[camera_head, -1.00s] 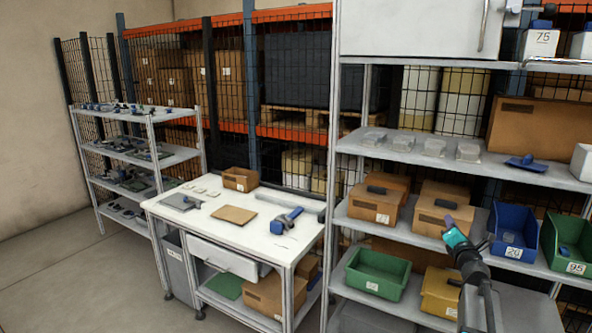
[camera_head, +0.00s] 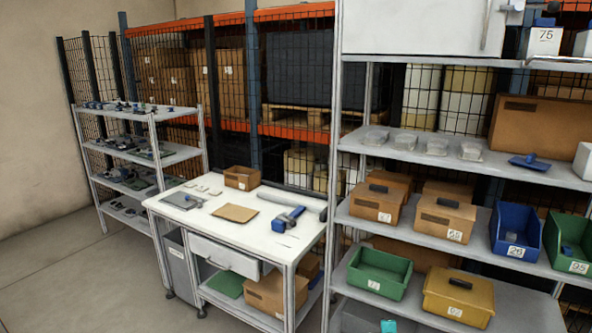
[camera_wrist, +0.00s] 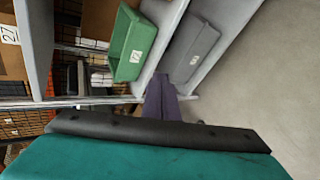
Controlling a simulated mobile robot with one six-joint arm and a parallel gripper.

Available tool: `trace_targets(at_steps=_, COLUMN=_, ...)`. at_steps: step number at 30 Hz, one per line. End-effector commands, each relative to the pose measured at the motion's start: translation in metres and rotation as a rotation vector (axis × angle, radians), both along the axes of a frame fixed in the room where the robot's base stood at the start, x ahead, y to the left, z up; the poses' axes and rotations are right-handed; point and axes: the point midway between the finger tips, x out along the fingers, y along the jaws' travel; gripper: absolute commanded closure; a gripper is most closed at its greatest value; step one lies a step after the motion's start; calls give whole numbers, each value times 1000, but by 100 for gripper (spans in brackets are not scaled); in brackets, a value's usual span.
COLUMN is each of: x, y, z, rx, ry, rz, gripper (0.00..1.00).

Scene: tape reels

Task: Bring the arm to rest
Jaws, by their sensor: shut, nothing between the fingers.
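My gripper (camera_wrist: 161,84) shows in the wrist view as purple-grey fingers, shut and empty, beyond a dark bar and a teal body. It points toward the lower part of a shelf unit. The fingertips appear near a green bin (camera_wrist: 127,42) and a grey bin (camera_wrist: 190,45), with nothing held. In the head view only a small teal part of my arm shows at the bottom edge, below the shelf with the green bin (camera_head: 378,272) and the yellow bin (camera_head: 459,297). The rest of the arm is out of that view.
The shelf unit's post (camera_head: 332,200) stands right of a white workbench (camera_head: 265,238). A blue tool (camera_head: 289,218) and a brown board (camera_head: 236,213) lie on the bench. Blue and green bins (camera_head: 515,230) stand on the middle shelf. Open floor (camera_head: 80,270) lies at the left.

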Motion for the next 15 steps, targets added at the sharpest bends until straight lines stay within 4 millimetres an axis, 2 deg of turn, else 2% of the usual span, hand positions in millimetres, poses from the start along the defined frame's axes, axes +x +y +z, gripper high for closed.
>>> trace_targets(at_steps=1, x=-15, y=11, z=-20, rx=33, ry=36, rz=-22, gripper=100)
trace_targets(at_steps=6, x=-68, y=37, z=-82, rx=151, ry=158, rz=-130, gripper=100)
trace_targets(at_steps=11, x=-125, y=59, z=-134, rx=250, ry=279, rz=-250, gripper=100)
trace_targets(at_steps=15, x=-181, y=75, z=-172, rx=329, ry=390, rz=-372, gripper=100)
